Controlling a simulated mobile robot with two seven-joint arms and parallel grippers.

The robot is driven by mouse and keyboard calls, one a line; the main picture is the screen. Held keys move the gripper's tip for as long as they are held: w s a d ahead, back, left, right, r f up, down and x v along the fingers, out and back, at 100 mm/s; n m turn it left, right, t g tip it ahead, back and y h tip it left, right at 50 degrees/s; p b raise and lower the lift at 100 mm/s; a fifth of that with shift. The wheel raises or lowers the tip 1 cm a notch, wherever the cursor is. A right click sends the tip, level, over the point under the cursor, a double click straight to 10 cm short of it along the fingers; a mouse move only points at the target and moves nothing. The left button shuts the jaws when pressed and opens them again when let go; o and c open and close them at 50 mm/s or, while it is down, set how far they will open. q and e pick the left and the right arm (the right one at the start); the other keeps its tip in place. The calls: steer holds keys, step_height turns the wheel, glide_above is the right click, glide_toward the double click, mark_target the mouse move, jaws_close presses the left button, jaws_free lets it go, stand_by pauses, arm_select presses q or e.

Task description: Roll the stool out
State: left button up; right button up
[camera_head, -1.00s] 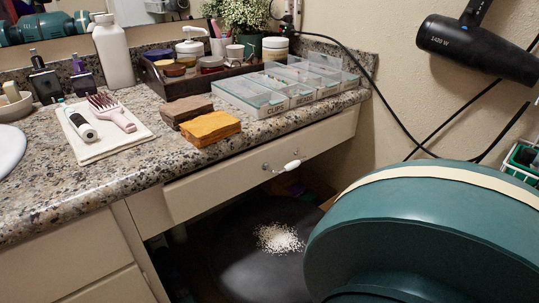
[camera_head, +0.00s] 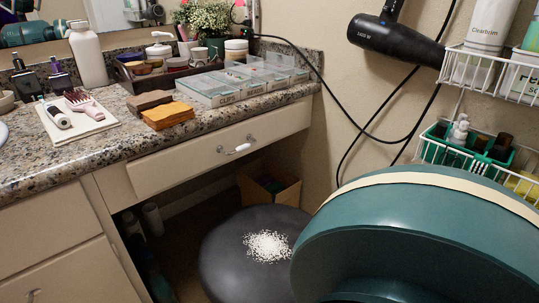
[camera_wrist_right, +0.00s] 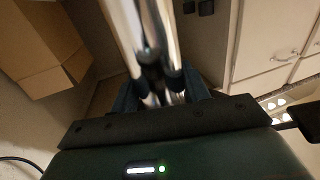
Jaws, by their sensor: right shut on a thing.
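The stool (camera_head: 220,262) shows in the head view as a dark round seat in front of the kneehole under the counter. A pile of small white grains (camera_head: 267,246) lies on its seat. In the right wrist view the stool's shiny metal post (camera_wrist_right: 145,35) runs down between the fingers of my right gripper (camera_wrist_right: 163,98), which is shut on it. My teal right arm covers the right part of the seat in the head view and hides that gripper there. My left gripper is in neither view.
A drawer (camera_head: 222,152) with a white handle is above the kneehole. A cardboard box (camera_head: 283,190) stands on the floor behind the stool; it also shows in the wrist view (camera_wrist_right: 40,45). Bottles (camera_head: 153,218) stand at the kneehole's left. A wire rack (camera_head: 488,80) hangs on the right wall.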

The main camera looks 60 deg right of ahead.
stand_by(0.3)
steer(key=o, duration=1.4)
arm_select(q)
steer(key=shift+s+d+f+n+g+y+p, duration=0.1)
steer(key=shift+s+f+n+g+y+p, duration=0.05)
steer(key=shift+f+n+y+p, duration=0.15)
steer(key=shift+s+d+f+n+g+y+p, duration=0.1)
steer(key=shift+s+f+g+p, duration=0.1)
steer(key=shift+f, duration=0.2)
arm_select(e)
steer(key=s, duration=1.3)
steer(key=shift+s+a, duration=0.1)
steer(key=shift+a, duration=0.05)
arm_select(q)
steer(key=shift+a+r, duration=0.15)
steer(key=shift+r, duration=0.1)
